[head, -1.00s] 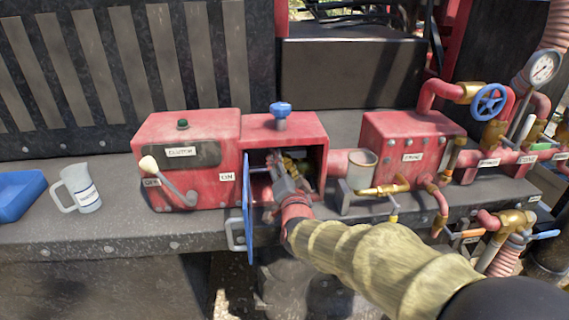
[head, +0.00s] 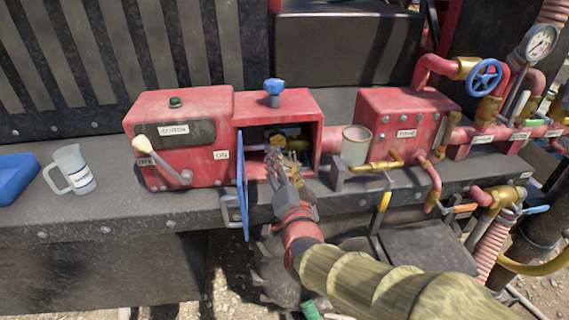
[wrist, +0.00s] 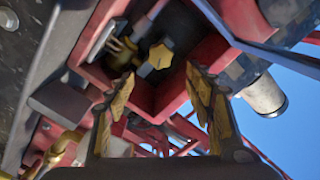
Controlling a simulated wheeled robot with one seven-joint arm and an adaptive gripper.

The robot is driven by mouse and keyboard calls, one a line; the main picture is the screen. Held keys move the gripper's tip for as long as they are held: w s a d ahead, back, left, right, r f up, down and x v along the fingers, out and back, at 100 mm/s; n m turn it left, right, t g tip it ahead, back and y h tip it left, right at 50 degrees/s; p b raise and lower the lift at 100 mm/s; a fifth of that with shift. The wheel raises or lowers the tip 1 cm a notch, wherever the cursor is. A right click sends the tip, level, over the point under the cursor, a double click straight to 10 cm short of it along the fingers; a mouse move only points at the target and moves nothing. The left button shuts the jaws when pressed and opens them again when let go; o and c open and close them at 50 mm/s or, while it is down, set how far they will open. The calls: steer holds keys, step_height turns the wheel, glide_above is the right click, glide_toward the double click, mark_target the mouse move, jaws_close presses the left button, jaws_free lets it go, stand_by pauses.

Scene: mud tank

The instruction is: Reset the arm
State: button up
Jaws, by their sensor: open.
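My gripper (head: 277,165) is at the open front of the red cabinet (head: 310,110) in the head view, at the end of my tan-sleeved arm. In the wrist view its two yellow-padded fingers (wrist: 160,108) stand apart with nothing between them. The blue cabinet door (head: 243,200) is swung open, just left of my gripper. Inside the cabinet, a yellow knob (wrist: 160,56) and brass fittings (wrist: 122,55) show beyond the fingers. The gripper partly hides the inside in the head view.
A red clutch box (head: 180,110) with a lever (head: 160,152) is left of the cabinet. A jug (head: 74,170) and blue tray (head: 15,178) sit farther left. A cup (head: 356,146), red pump box (head: 405,105) and pipes with a blue valve wheel (head: 485,77) crowd the right.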

steer(key=s+d+f+n+g+h, duration=0.2)
steer(key=s+d+g, duration=0.4)
steer(key=s+d, duration=0.6)
steer(key=s+d+f+n+g+h, duration=0.2)
steer(key=s+d+f+n+g, duration=0.2)
steer(key=s+d, duration=0.8)
steer(key=s+g, duration=0.1)
steer(key=s, duration=0.3)
steer(key=shift+s+f+n+g, duration=0.2)
steer(key=shift+s+n+g, duration=0.1)
steer(key=shift+s+g, duration=0.1)
steer(key=shift+d, duration=0.1)
